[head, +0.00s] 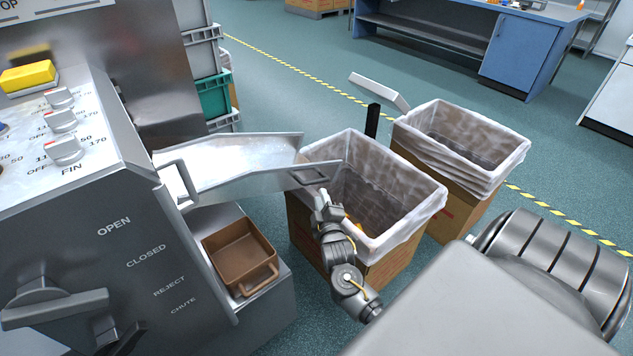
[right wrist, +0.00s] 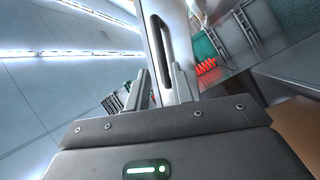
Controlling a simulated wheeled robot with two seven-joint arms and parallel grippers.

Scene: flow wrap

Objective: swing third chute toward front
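The metal chute (head: 235,165) slopes out from the machine's side to the right. Its free end reaches over the near lined box. A slotted handle (head: 316,174) is on its near side wall at that end. My right gripper (head: 322,197) is just below this handle, above the near box's edge. In the right wrist view, its two fingers (right wrist: 161,88) stand apart and look open. The chute's slotted handle (right wrist: 161,48) shows just beyond and between them. I cannot tell whether they touch it. My left gripper is not in view.
Two cardboard boxes with clear liners, a near one (head: 365,195) and a far one (head: 460,145), stand right of the machine. A brown bin (head: 240,257) sits on the ledge below the chute. A lever (head: 55,308) is on the machine's front. A black post (head: 372,120) stands behind the near box.

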